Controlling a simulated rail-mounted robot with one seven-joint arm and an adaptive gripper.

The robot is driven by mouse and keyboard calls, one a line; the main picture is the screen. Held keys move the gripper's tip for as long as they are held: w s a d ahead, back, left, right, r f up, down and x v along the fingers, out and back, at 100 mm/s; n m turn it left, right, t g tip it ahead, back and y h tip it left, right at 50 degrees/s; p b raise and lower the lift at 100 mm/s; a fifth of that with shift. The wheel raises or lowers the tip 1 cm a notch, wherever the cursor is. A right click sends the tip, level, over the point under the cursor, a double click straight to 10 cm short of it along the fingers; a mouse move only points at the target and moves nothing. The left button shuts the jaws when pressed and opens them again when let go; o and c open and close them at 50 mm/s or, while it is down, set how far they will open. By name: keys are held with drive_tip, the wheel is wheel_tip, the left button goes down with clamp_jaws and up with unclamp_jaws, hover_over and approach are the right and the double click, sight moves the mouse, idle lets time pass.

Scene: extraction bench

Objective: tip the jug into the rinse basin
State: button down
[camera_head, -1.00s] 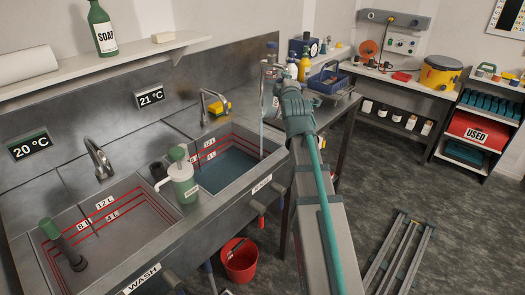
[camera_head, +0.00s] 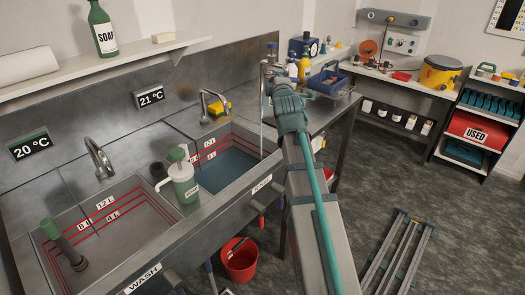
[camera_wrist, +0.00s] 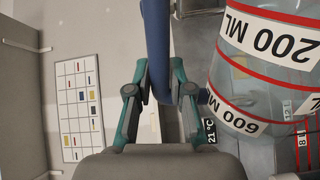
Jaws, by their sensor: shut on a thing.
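The jug (camera_wrist: 265,65) is clear with red bands and 200 ML and 600 ML marks. My gripper (camera_wrist: 160,85) is shut on its blue handle (camera_wrist: 158,45). In the head view my gripper (camera_head: 275,85) is above the right end of the rinse basin (camera_head: 248,178) and hides most of the jug. The jug is tilted, and a thin stream of water (camera_head: 262,125) falls from it into the basin's right end. The rinse basin holds bluish water below red level lines.
The wash basin (camera_head: 150,190) is on the left. A faucet (camera_head: 211,105) and yellow sponge (camera_head: 219,108) are behind the rinse basin.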

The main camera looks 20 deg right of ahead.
sight(303, 100)
idle(0.4)
drive_tip(key=shift+s+d+f+m+b, duration=0.2)
drive_tip(key=shift+d+f+m+b, duration=0.15)
drive_tip(key=shift+d+f+m, duration=0.25)
drive_tip(key=shift+s+d+f+m+b, duration=0.15)
drive_tip(key=shift+d+f+m+b, duration=0.25)
drive_tip(key=shift+d+m, duration=0.4)
drive_tip(key=shift+s+d+f+m+b, duration=0.25)
drive_tip(key=shift+d+f+m, duration=0.25)
drive_tip(key=shift+d, duration=0.4)
drive_tip(key=shift+d+m, duration=0.35)
drive_tip(key=shift+m, duration=0.05)
drive_tip(key=shift+f, duration=0.15)
drive_tip(key=d+f+m+b, duration=0.1)
drive_tip(key=f+b, duration=0.1)
drive_tip(key=s+d+f+m+b, duration=0.1)
drive_tip(key=d+f+m+b, duration=0.1)
drive_tip(key=b, duration=0.1)
drive_tip(key=shift+f+m, duration=0.1)
drive_tip(key=shift+m, duration=0.2)
drive_tip(key=shift+d+f+m+b, duration=0.35)
drive_tip(key=shift+m+b, duration=0.1)
drive_tip(key=shift+m, duration=0.05)
